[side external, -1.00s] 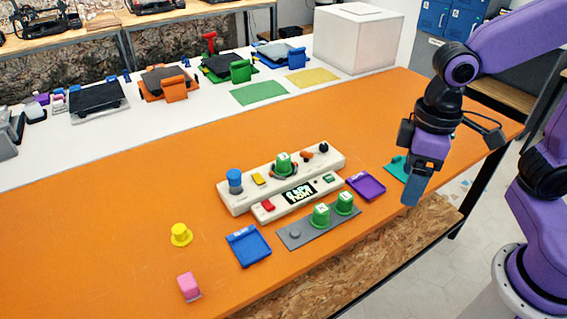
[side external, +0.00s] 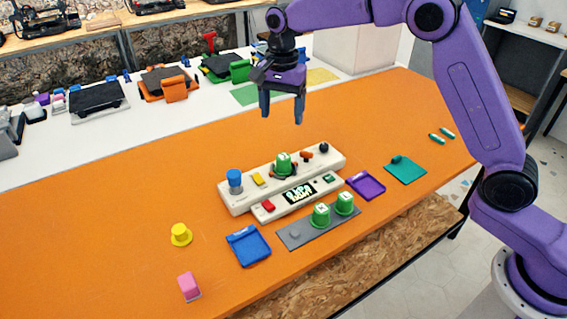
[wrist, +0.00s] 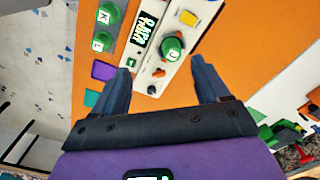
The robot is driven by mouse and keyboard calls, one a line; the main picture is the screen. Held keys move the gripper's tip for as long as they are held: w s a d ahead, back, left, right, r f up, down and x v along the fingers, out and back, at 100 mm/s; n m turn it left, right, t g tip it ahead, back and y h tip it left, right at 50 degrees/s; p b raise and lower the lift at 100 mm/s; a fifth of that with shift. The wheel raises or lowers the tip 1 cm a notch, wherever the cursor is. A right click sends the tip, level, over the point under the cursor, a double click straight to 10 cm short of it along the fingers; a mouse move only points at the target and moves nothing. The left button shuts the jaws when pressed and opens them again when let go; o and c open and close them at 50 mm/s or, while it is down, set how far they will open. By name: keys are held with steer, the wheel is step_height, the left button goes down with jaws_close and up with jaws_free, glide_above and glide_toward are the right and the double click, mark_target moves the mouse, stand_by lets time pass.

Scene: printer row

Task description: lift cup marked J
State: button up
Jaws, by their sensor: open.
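The green cup marked J (side external: 283,164) stands on the white console (side external: 235,204), behind its small display. In the wrist view the letter J shows on the cup's white top (wrist: 171,47). My gripper (side external: 282,118) is open and empty, fingers pointing down, above and apart from this cup. In the wrist view the cup lies beyond the fingertips (wrist: 161,66), between the two fingers' lines. Two more green cups, marked K (wrist: 104,15) and L (wrist: 99,43), stand on a grey plate (side external: 296,238) in front of the console.
The console also bears a blue knob (side external: 235,178), a dark knob (side external: 323,147) and coloured buttons. A blue tray (side external: 248,246), a purple tray (side external: 367,186) and a teal tray (side external: 405,170) lie around it. A yellow piece (side external: 181,236) and pink block (side external: 188,286) stand left.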

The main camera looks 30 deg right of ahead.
steer(key=w+d+f+m, duration=0.2)
steer(key=w+d+m, duration=0.1)
steer(key=w+m, duration=0.25)
glide_toward(283, 156)
steer(key=f, duration=0.5)
steer(key=shift+w+a+f, duration=0.15)
steer(key=shift+a, duration=0.25)
steer(key=f, duration=0.4)
steer(key=shift+s+d+f, duration=0.15)
steer(key=shift+s+d, duration=0.15)
steer(key=shift+d, duration=0.05)
steer(key=shift+f, duration=0.55)
steer(key=c, duration=1.1)
